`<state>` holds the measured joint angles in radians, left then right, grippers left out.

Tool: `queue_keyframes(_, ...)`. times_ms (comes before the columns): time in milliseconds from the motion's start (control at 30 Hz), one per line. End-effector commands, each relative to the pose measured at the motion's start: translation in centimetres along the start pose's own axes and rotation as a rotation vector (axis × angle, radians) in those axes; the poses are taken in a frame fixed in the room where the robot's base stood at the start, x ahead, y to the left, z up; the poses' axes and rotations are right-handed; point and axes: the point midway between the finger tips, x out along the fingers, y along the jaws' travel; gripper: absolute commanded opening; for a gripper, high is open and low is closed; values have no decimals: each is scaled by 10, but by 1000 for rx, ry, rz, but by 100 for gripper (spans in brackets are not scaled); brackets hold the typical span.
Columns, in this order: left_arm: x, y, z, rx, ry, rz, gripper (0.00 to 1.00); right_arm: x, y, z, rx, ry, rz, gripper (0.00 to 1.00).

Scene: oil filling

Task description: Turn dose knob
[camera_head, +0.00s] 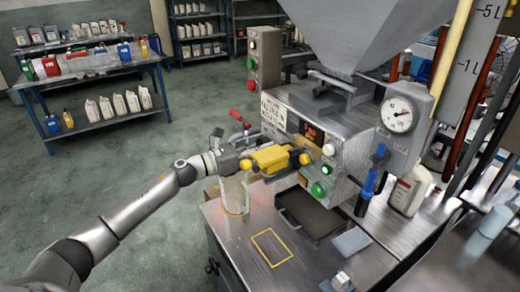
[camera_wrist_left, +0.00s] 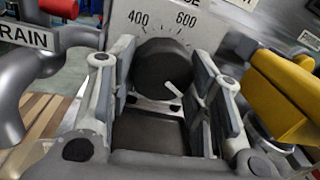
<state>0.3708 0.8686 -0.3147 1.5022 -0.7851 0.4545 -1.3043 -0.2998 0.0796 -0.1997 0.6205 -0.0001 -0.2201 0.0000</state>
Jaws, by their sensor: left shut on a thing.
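The dose knob (camera_wrist_left: 160,68) is dark and round, with a white pointer mark at its lower right. It sits on a pale dial plate (camera_wrist_left: 150,17) marked 400 and 600. My left gripper (camera_wrist_left: 165,82) has a finger on each side of the knob and is shut on it. In the head view my left gripper (camera_head: 228,157) is at the left side of the filling machine (camera_head: 330,150); the knob is hidden there. My right gripper is not in view.
A yellow part (camera_head: 270,157) juts out beside my left gripper and also shows in the wrist view (camera_wrist_left: 285,95). A clear container (camera_head: 235,195) stands below. A black tray (camera_head: 310,212) lies on the metal bench. A DRAIN label (camera_wrist_left: 22,35) is at the wrist view's left.

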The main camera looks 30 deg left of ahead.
Motion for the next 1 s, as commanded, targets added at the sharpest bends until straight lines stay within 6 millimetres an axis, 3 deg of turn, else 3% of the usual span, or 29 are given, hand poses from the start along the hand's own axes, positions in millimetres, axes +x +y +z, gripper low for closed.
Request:
queue_keyframes(467,0,-2,1,-454,-31,6,22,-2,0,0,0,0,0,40)
queue_keyframes(1000,0,-3,3,-967,-67,13,22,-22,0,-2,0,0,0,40)
